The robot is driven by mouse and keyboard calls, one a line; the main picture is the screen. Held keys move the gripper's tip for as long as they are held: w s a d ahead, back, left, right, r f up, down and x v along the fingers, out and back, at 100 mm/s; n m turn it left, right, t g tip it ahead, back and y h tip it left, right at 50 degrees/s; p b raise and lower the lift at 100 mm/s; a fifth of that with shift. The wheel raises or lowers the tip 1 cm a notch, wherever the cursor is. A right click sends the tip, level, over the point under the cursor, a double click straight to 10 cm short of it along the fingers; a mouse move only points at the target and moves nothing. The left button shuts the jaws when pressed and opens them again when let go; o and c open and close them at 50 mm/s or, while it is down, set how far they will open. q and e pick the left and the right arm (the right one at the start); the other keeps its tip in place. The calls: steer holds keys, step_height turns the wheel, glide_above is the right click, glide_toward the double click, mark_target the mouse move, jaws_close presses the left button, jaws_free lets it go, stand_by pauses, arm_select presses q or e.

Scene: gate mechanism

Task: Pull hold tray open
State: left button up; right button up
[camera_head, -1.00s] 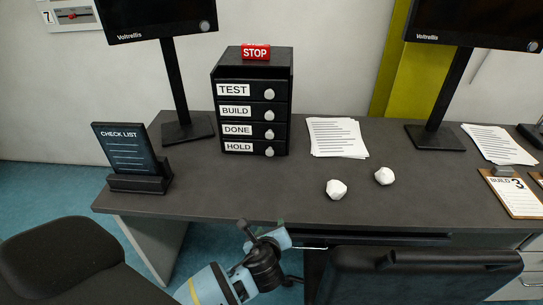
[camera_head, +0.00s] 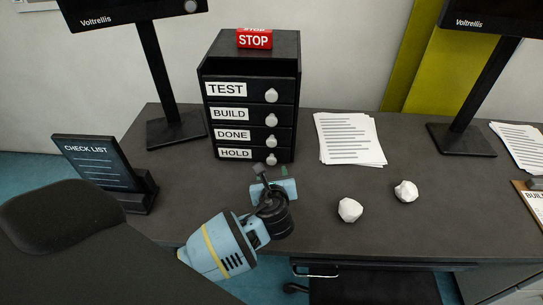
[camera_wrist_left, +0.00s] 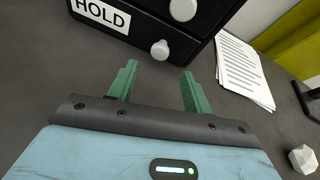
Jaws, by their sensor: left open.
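The black drawer unit (camera_head: 250,68) stands on the desk with trays labelled TEST, BUILD, DONE and HOLD. The hold tray (camera_head: 242,156) is the lowest and looks shut. Its white knob (camera_head: 271,159) also shows in the left wrist view (camera_wrist_left: 160,50). My left gripper (camera_head: 270,172) is in front of the hold tray, just short of the knob. In the left wrist view its two green fingers (camera_wrist_left: 158,82) are apart and empty, with the knob beyond them, between their directions. My right gripper is not in view.
A red STOP block (camera_head: 254,38) sits on the unit. Papers (camera_head: 348,138) and two white crumpled balls (camera_head: 350,210) lie to the right. The checklist stand (camera_head: 98,165) is at the left. A dark chair (camera_head: 70,240) is at the lower left.

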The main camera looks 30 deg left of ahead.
mark_target(272, 162)
arm_select(q)
steer(key=shift+w+a+f, duration=0.15)
steer(key=shift+w, duration=0.05)
steer(key=b+x, duration=0.1)
steer(key=x, duration=0.4)
steer(key=shift+w+a+f, duration=0.2)
steer(key=shift+w, duration=0.1)
steer(key=shift+w+a+f, duration=0.2)
steer(key=shift+w+a, duration=0.1)
steer(key=shift+w, duration=0.2)
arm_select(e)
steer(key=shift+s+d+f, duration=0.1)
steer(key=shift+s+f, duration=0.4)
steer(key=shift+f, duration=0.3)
arm_select(q)
jaws_close()
